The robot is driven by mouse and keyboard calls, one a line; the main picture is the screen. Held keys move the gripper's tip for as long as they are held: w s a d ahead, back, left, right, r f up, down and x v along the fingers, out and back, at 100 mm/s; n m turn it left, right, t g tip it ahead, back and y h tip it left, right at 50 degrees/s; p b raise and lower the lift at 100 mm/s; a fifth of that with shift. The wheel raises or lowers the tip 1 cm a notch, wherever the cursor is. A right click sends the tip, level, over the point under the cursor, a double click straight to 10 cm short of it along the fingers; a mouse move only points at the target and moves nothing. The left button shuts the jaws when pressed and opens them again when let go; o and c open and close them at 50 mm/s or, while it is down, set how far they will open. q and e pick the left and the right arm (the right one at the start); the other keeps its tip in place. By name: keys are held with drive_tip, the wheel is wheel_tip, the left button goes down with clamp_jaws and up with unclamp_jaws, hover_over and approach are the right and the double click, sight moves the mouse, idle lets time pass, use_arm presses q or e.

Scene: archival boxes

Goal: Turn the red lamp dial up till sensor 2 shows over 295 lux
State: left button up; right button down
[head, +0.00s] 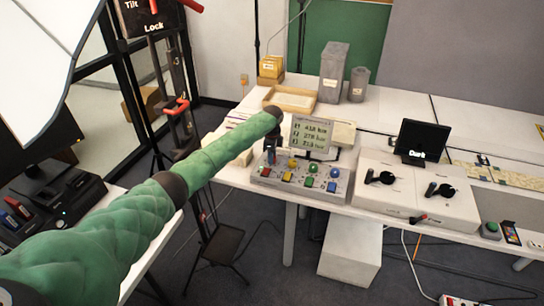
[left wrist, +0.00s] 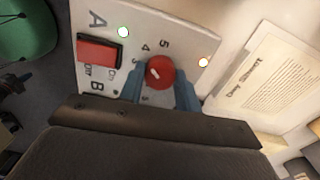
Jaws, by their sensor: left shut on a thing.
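The red lamp dial (left wrist: 160,72) shows in the left wrist view on a pale panel with numbers around it, its white mark towards the upper left. My left gripper (left wrist: 159,84) has its blue fingers on either side of the dial and is shut on it. In the head view my left gripper (head: 270,156) is at the left end of the grey control box (head: 300,188), hiding that part. The sensor display (head: 311,136) stands behind the box; its second line looks like about 278 lux, but the digits are small. My right gripper is out of view.
A red switch (left wrist: 99,53) sits beside the dial near the letter A. Two lit lamps are on the panel. A white box with two black handles (head: 403,193) and a black "Dark" sign (head: 422,142) stand to the right. A wooden tray (head: 290,98) lies behind.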

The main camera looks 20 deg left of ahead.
use_arm(q)
drive_tip(key=shift+r, duration=0.1)
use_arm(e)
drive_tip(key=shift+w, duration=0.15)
use_arm(q)
drive_tip(key=o, duration=0.9)
drive_tip(key=shift+c, duration=0.2)
drive_tip(key=shift+o, duration=0.6)
drive_tip(key=shift+r, duration=0.2)
wheel_tip(320, 180, up, 7)
drive_tip(key=shift+r+b, duration=0.15)
drive_tip(key=shift+b, duration=1.1)
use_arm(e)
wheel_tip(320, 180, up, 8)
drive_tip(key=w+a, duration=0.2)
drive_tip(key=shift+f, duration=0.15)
